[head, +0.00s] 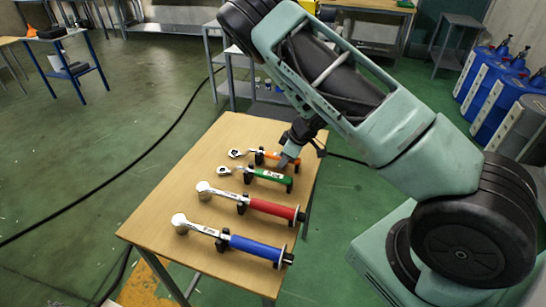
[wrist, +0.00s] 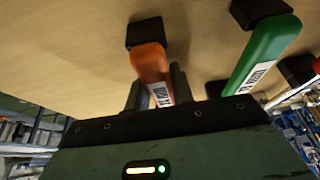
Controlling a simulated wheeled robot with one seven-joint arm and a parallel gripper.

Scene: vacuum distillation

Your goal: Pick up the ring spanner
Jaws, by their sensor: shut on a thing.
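An orange-handled spanner (head: 268,155) with a small silver head lies at the far end of the wooden table, in black holders. Its orange handle (wrist: 151,65) with a white label fills the middle of the wrist view. My gripper (head: 288,160) reaches down to the handle's right part; in the wrist view its two dark fingers (wrist: 158,90) are shut on either side of it. A green-handled spanner (head: 268,177) with a similar head lies just nearer, and its handle (wrist: 262,52) shows at the right of the wrist view. I cannot make out which head is a closed ring.
A red-handled tool (head: 268,207) and a blue-handled tool (head: 252,246), both with round silver heads, lie parallel nearer the table's front. The wooden table (head: 160,250) is bare on its left side. Blue drums (head: 487,75) stand at the right back.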

